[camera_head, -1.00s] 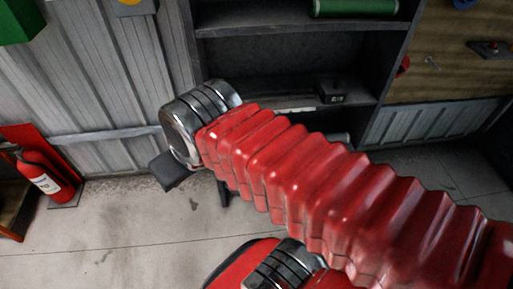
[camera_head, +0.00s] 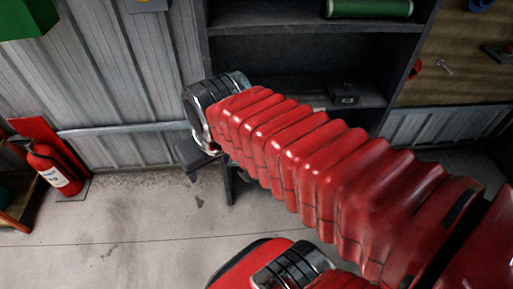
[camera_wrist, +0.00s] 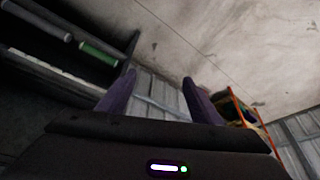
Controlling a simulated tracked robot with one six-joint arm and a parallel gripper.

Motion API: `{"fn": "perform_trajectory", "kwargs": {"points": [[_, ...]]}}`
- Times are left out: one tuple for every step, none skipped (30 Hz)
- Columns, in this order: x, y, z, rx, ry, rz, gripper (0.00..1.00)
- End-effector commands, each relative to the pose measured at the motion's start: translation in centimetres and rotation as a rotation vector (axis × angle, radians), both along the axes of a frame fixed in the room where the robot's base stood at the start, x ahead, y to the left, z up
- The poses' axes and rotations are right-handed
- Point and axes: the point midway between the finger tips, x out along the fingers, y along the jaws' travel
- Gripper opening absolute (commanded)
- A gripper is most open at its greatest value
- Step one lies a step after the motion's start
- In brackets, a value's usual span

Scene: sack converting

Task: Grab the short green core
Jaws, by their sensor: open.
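A green core (camera_head: 370,8) lies on its side on the upper shelf of the dark rack in the head view, near the top edge of the picture. A green core (camera_wrist: 100,52) also shows in the wrist view, on the rack at the left; I cannot tell if it is the same one. My gripper (camera_wrist: 159,76) is open, with two purple fingers apart and nothing between them. The green core in that view lies left of the fingers, clear of them. In the head view my red arm hides part of the lower rack, and the fingers cannot be made out.
The dark rack (camera_head: 300,50) holds a small black box (camera_head: 342,92) on a lower shelf. The wrist view shows a grey roll (camera_wrist: 38,20) beside the green core. A fire extinguisher (camera_head: 54,168) stands at the left wall. The floor (camera_head: 120,220) at lower left is clear.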

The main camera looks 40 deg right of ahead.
Motion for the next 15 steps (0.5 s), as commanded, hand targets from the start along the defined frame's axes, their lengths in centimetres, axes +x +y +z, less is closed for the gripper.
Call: {"fn": "perform_trajectory", "kwargs": {"points": [[0.4, -0.6, -0.8, 0.008, 0.031, -0.024, 0.59], [0.6, -0.9, -1.1, 0.012, 0.044, -0.036, 0.59], [1.0, -1.3, -1.5, 0.020, 0.062, -0.052, 0.59], [1.2, -1.6, -1.8, 0.025, 0.074, -0.064, 0.59], [1.5, -1.8, -2.2, 0.032, 0.088, -0.076, 0.59], [1.8, -2.2, -2.6, 0.039, 0.104, -0.092, 0.59], [2.1, -2.5, -2.9, 0.046, 0.115, -0.105, 0.59], [2.4, -2.8, -3.3, 0.053, 0.126, -0.116, 0.59], [2.8, -3.1, -3.7, 0.064, 0.142, -0.133, 0.59], [3.0, -3.4, -4.0, 0.071, 0.151, -0.146, 0.59], [3.3, -3.7, -4.3, 0.078, 0.160, -0.158, 0.59], [3.8, -4.1, -4.8, 0.088, 0.174, -0.175, 0.59], [4.1, -4.4, -5.1, 0.098, 0.183, -0.189, 0.59], [4.4, -4.6, -5.5, 0.106, 0.191, -0.202, 0.59], [4.8, -5.0, -5.9, 0.117, 0.201, -0.219, 0.59]]}}
